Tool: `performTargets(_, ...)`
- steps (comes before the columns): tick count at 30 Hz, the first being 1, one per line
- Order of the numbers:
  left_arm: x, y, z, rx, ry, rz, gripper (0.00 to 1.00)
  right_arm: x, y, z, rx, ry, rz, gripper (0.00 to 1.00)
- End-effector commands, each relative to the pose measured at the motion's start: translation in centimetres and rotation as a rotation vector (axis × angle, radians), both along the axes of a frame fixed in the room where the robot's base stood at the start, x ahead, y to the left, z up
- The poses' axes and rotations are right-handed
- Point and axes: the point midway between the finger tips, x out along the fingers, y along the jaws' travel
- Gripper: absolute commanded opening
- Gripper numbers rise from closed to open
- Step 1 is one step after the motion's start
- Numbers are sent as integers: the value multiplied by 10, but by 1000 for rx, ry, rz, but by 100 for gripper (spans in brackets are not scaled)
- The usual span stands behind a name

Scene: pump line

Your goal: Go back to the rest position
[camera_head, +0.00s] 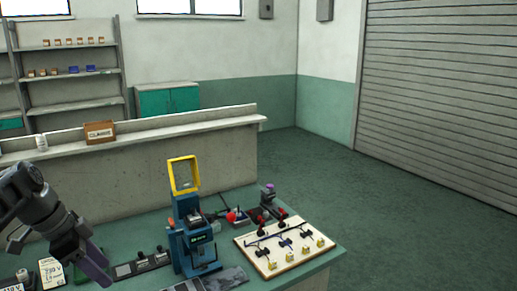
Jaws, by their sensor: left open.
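My left gripper (96,266) is at the lower left, at the end of my left arm. It is open, with its purple-grey fingers pointing down and to the right over the green workbench (218,204). I see nothing between the fingers. The gripper is left of a blue upright device (181,212) with a yellow square frame (171,173) on top and apart from it. My right gripper is not in view.
A pale board (249,252) with dark lines, red and black knobs and yellow parts lies on the right of the bench. Red-knobbed items (231,217) stand behind it. A long ledge (200,123) carries a box (99,131). Floor on the right is clear.

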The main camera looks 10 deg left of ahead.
Motion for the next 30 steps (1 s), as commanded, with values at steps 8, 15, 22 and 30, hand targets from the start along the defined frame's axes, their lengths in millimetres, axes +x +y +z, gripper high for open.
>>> performTargets(8, 18, -15, -42, -18, 38, 60, 49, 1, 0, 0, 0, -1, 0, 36)
performTargets(15, 37, -40, -102, -39, 89, 150, 49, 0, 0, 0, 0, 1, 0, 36)
performTargets(22, 46, -90, -198, -71, 172, 291, 49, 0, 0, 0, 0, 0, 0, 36)
performTargets(30, -14, -206, -367, -118, 336, 581, 49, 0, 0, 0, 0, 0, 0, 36)
